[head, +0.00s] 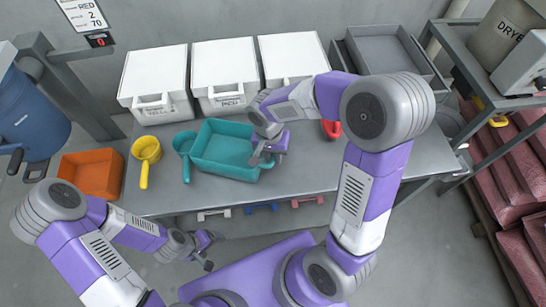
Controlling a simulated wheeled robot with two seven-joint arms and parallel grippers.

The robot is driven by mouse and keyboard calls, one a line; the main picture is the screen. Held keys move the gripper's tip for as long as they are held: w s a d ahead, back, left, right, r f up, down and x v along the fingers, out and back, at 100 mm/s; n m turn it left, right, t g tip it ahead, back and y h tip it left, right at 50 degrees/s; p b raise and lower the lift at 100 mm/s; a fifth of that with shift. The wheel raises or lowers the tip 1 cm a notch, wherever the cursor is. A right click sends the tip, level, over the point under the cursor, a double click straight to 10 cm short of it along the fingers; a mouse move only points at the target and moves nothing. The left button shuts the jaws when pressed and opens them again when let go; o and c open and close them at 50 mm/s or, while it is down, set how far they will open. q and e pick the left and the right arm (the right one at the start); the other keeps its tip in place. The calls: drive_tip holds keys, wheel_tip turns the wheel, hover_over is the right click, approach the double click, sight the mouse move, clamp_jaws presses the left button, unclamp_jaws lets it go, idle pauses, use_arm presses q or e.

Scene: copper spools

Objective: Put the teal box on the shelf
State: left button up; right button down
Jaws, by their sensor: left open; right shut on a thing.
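The teal box (222,155) is an open, shallow bin on the grey metal table (310,180), near its middle. My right gripper (266,158) is shut on the box's right wall. The box looks level; I cannot tell whether it touches the tabletop. My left gripper (208,254) is open and empty, low in front of the table's front edge. A metal rack (482,85) with shelf levels stands at the right. I cannot tell which surface is the task's shelf.
A teal scoop (184,145) and a yellow scoop (146,155) lie left of the box. White lidded bins (155,80) and a grey tray (388,52) line the back. A red item (331,129) is partly hidden by my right arm. An orange bin (90,174) stands left.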

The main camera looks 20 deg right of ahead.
drive_tip(key=shift+f, duration=0.2)
drive_tip(key=c, duration=1)
unclamp_jaws()
